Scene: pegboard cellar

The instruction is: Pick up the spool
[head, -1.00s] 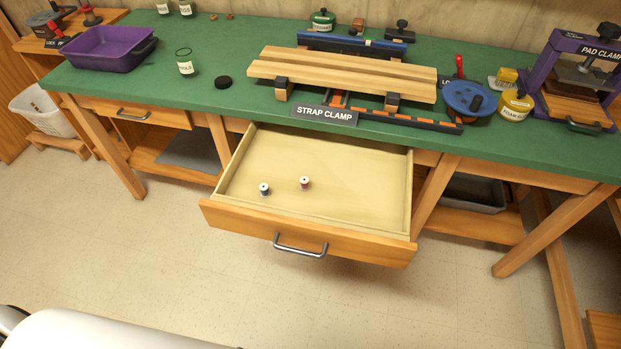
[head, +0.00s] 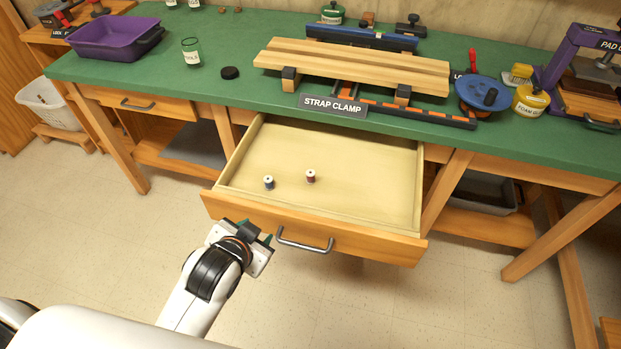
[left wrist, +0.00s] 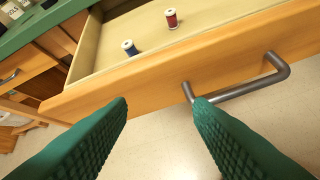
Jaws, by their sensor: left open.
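Two small spools stand upright in the open drawer (head: 350,202). The spool with dark blue thread (head: 269,183) is near the drawer's front left, and it also shows in the left wrist view (left wrist: 130,48). The spool with dark red thread (head: 311,177) stands to its right and slightly farther back; it shows in the left wrist view too (left wrist: 172,19). My left gripper (head: 248,231) is open and empty in front of the drawer front, left of the handle. Its green ridged fingers (left wrist: 160,102) point toward the drawer front.
The metal drawer handle (head: 304,244) sticks out just right of my left gripper. Above is the green bench (head: 215,112) with a strap clamp holding wood boards (head: 350,65), and a purple tray (head: 112,38). Most of the drawer floor is bare.

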